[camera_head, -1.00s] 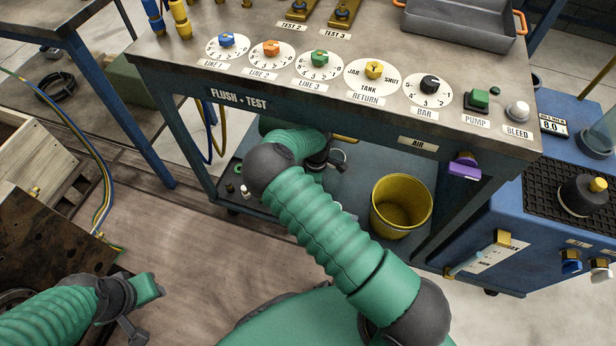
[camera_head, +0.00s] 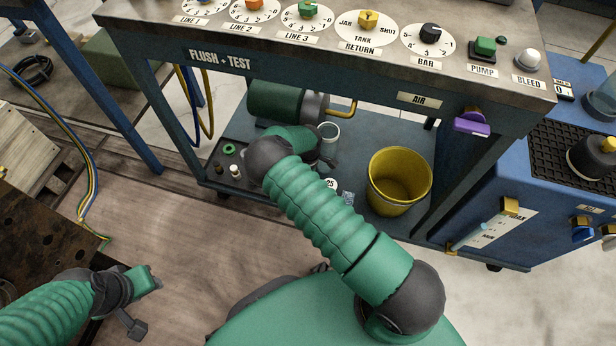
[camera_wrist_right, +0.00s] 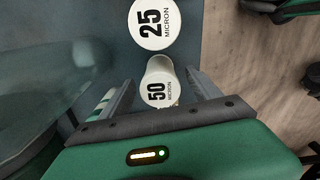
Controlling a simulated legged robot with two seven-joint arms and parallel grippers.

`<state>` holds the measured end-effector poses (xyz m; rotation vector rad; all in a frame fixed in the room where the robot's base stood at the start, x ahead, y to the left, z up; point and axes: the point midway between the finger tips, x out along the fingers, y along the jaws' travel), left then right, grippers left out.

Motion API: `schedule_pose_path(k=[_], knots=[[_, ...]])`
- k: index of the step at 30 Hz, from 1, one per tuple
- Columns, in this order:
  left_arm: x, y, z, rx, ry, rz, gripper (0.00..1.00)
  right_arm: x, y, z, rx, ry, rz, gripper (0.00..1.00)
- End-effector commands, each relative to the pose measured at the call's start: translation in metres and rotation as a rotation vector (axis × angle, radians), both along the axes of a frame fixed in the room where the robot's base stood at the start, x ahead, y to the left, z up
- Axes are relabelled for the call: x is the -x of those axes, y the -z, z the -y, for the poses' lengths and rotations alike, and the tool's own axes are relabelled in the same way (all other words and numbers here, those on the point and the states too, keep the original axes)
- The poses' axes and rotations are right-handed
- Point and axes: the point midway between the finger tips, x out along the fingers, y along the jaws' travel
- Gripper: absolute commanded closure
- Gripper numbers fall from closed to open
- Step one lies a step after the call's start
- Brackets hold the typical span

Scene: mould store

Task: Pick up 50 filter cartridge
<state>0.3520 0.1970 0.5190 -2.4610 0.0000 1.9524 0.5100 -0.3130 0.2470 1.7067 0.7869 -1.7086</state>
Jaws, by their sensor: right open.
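The 50 filter cartridge (camera_wrist_right: 160,84), white and marked "50 MICRON", lies between the two fingers of my right gripper (camera_wrist_right: 158,78) in the right wrist view. The fingers are open, one on each side of it; I cannot tell whether either touches it. A second white cartridge marked "25 MICRON" (camera_wrist_right: 155,26) is just beyond it. In the head view the 25 label (camera_head: 330,183) shows on the lower shelf beside my right forearm; the 50 cartridge is not discernible there. My left gripper (camera_head: 143,300) is at the lower left, away from the bench; its jaw state is unclear.
The lower shelf (camera_head: 270,205) also holds a yellow bucket (camera_head: 400,182), a clear jar (camera_head: 329,140), a green ring (camera_head: 230,149) and small fittings. A dark green cylinder (camera_head: 275,101) and the bench top edge (camera_head: 320,65) are above. A blue cabinet (camera_head: 535,215) stands right.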

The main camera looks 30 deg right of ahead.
Motion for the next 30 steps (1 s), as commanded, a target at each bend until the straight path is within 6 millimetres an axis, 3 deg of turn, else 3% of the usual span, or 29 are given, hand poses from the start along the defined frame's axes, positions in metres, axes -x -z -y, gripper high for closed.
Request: schedule_pose_path(k=[1, 6, 19, 30], knots=[[0.000, 0.012, 0.000, 0.000, 0.000, 0.000, 0.64, 0.000, 0.016, 0.000, -0.001, 0.000, 0.000, 0.28], [0.000, 0.025, 0.000, 0.000, 0.000, 0.000, 0.64, 0.000, 0.039, 0.000, 0.000, 0.000, 0.000, 0.28], [0.000, 0.027, 0.000, 0.000, 0.000, 0.000, 0.64, 0.000, 0.045, 0.000, -0.001, 0.000, 0.001, 0.29], [0.000, 0.027, 0.000, 0.000, 0.000, 0.000, 0.64, 0.000, 0.046, 0.000, -0.001, 0.000, 0.001, 0.78]])
